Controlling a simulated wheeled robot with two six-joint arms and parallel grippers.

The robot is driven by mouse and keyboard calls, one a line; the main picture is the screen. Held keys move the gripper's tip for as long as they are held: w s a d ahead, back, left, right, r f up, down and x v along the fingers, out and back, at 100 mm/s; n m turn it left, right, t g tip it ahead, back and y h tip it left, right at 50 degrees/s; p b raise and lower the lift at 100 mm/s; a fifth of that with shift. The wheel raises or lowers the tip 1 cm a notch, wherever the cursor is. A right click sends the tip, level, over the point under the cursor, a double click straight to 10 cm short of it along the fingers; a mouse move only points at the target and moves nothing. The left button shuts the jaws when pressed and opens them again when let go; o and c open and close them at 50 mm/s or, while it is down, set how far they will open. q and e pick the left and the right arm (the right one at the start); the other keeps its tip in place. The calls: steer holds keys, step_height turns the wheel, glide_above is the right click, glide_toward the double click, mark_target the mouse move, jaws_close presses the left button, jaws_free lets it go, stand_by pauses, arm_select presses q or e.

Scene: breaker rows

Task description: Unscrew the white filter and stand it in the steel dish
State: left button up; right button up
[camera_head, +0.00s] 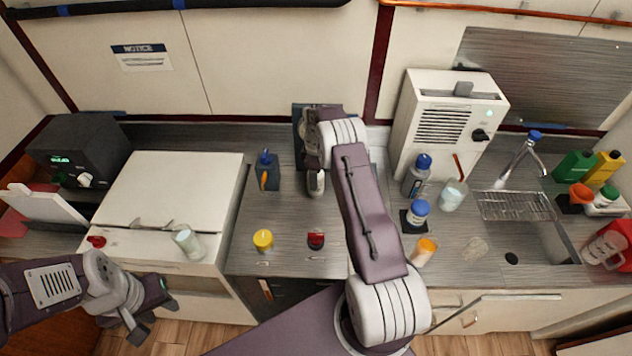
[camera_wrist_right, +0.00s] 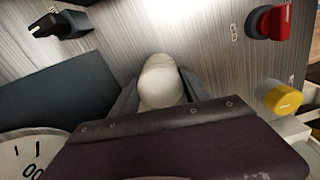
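The white filter (camera_wrist_right: 160,84) shows in the right wrist view as a pale rounded body between the two fingers of my right gripper. One finger is at each side, close against it; I cannot tell whether they grip it. In the head view, a pale rounded part (camera_head: 315,183) shows below my right wrist at the back counter, partly hidden by the arm. A shiny round patch (camera_head: 475,247) on the right counter may be the steel dish; I cannot tell for sure. My left gripper (camera_head: 152,316) is open and empty at the lower left, in front of the white cabinet.
A yellow knob (camera_head: 263,240) and a red knob (camera_head: 316,240) stand on the counter left of my right arm. Bottles (camera_head: 417,175), a glass (camera_head: 452,195) and an orange-capped cup (camera_head: 424,251) stand right of it. The sink and rack (camera_head: 515,206) lie further right.

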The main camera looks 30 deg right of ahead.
steer(key=n, duration=0.3)
steer(key=shift+n, duration=0.3)
steer(key=n, duration=0.4)
steer(key=shift+b, duration=0.3)
steer(key=n, duration=0.7)
steer(key=shift+f, duration=0.1)
steer(key=shift+o, duration=1.1)
steer(key=shift+s+r+n, duration=0.25)
steer(key=shift+s+n, duration=0.15)
steer(key=shift+n, duration=0.4)
steer(key=shift+o, duration=0.9)
steer(key=shift+s+d+r+n, duration=0.15)
steer(key=shift+s+n, duration=0.1)
steer(key=shift+n, duration=0.15)
steer(key=shift+c, duration=0.6)
steer(key=shift+w+a, duration=0.1)
steer(key=shift+a, duration=0.15)
steer(key=shift+c, duration=0.3)
steer(key=o, duration=1.1)
steer(key=shift+w+a, duration=0.15)
steer(key=shift+w, duration=0.05)
arm_select(q)
steer(key=shift+s+a+f, duration=0.15)
steer(key=shift+s+f, duration=0.15)
steer(key=shift+s, duration=0.2)
arm_select(e)
steer(key=shift+r, duration=0.1)
